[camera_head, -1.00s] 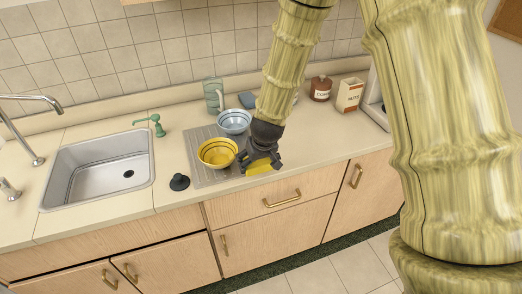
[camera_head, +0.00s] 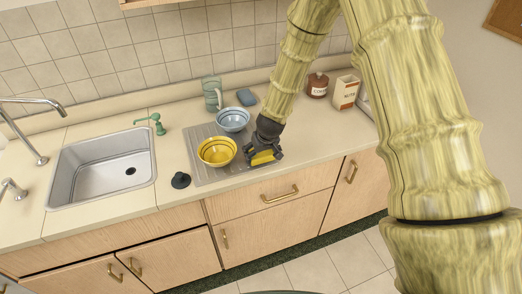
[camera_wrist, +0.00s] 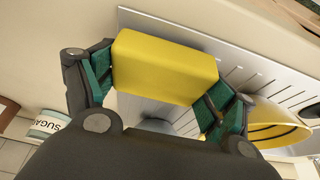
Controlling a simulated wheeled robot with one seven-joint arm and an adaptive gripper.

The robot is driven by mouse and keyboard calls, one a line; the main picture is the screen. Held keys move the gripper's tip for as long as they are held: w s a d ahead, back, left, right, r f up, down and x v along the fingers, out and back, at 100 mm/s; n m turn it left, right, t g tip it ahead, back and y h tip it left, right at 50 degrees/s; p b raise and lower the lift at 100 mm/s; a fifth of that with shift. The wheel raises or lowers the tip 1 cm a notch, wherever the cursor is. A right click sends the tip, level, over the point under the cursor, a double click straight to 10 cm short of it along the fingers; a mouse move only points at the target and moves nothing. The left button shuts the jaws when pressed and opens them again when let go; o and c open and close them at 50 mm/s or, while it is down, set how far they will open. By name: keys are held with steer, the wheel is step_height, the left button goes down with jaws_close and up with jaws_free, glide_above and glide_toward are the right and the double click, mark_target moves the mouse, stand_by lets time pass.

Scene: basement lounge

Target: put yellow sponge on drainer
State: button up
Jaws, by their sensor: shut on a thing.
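The yellow sponge (camera_wrist: 165,67) is held between the two green-padded fingers of my gripper (camera_wrist: 160,85) in the wrist view. In the head view, my gripper (camera_head: 263,156) is shut on the sponge (camera_head: 262,157) at the right front part of the drainer. The drainer (camera_head: 205,178) is a grey ribbed metal sheet on the counter; its ribs show behind the sponge in the wrist view (camera_wrist: 225,55). I cannot tell whether the sponge touches it.
A yellow bowl (camera_head: 217,152) stands on the drainer close left of my gripper, with a blue bowl (camera_head: 233,119) behind it.

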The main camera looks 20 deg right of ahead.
steer(key=shift+f, duration=0.3)
steer(key=o, duration=0.8)
steer(key=shift+r, duration=0.1)
steer(key=shift+r, duration=0.25)
steer(key=shift+b+v, duration=1.6)
steer(key=shift+v, duration=4.35)
